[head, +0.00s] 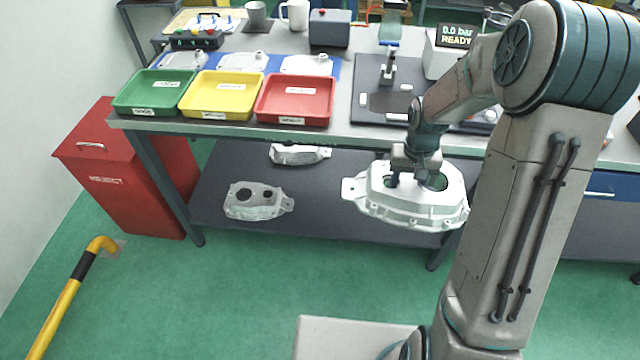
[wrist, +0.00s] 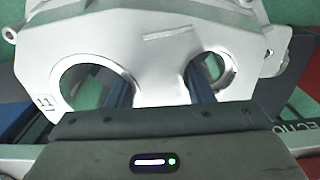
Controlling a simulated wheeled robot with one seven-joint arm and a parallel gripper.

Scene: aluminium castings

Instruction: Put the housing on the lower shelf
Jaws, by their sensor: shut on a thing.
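The housing (head: 412,200) is a pale grey aluminium casting with a flanged rim and round openings. My gripper (head: 408,182) is shut on it from above. In the head view the housing appears in front of the right part of the lower shelf (head: 330,208); I cannot tell its exact height above it. In the wrist view the housing (wrist: 150,62) fills the top, with one finger at each of its two round holes. The gripper (wrist: 160,95) hides its near edge there.
Two other castings (head: 256,201) (head: 298,154) lie on the lower shelf at left and back. Green, yellow and red trays (head: 292,122) line the bench top's front edge (head: 240,130). A red reject bin (head: 125,170) stands left of the bench. A yellow-black pole (head: 70,290) is at lower left.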

